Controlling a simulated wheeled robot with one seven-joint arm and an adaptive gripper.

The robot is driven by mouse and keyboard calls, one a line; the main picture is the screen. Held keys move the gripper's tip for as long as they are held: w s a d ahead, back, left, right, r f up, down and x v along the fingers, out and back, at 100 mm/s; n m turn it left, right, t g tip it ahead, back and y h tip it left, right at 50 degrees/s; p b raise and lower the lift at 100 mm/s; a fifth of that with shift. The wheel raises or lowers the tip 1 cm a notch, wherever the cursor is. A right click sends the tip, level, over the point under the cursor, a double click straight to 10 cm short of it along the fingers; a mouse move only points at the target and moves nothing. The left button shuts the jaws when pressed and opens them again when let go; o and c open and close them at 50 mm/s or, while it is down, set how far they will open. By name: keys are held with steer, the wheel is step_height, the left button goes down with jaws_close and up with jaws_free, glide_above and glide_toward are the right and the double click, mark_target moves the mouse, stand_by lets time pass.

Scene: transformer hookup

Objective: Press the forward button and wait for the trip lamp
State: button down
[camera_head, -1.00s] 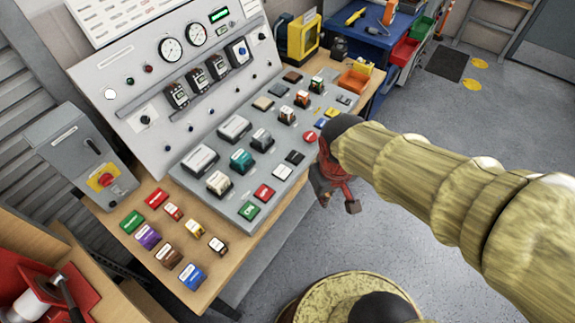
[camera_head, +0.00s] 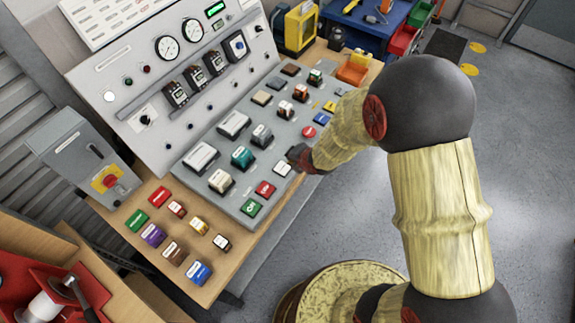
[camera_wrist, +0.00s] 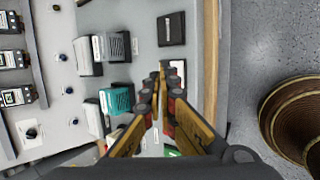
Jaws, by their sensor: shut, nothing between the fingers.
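My gripper (camera_wrist: 163,78) is shut and empty, pointing down over the near column of buttons on the grey sloping desk (camera_head: 178,170). In the wrist view its fingertips overlap a pale button (camera_wrist: 179,67); I cannot tell whether they touch it. A black square button (camera_wrist: 171,28) lies beyond the tips. A green button (camera_wrist: 172,152) is partly hidden behind the fingers; it also shows in the head view (camera_head: 251,207), near a red button (camera_head: 264,189) and a white one (camera_head: 282,169). Button labels are unreadable. Two small lamps, one red (camera_head: 147,69) and one dark (camera_head: 128,81), sit on the upright panel; neither clearly glows.
A teal block (camera_wrist: 117,99) and other raised modules stand beside the fingers. Loose coloured blocks (camera_head: 199,272) lie on the wooden bench front. A grey switch box (camera_head: 75,150) stands at left. Open floor (camera_head: 345,225) lies to the right.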

steer(key=w+a+r+n, duration=0.1)
steer(key=w+r+n+t+y, duration=0.1)
steer(key=n, duration=0.1)
steer(key=w+a+r+n, duration=0.1)
steer(key=n, duration=0.1)
steer(key=shift+a+r+t+y, duration=0.15)
steer(key=shift+a+t+y, duration=0.15)
steer(key=b, duration=0.4)
glide_above(285, 167)
step_height(285, 167, down, 8)
steer(key=shift+r, duration=0.1)
steer(key=shift+f+b, duration=0.55)
steer(key=shift+b, duration=0.1)
steer(key=shift+f+b, duration=0.2)
steer(key=shift+b, duration=0.15)
stand_by(0.7)
steer(key=shift+f+b, duration=0.2)
steer(key=shift+b, duration=0.2)
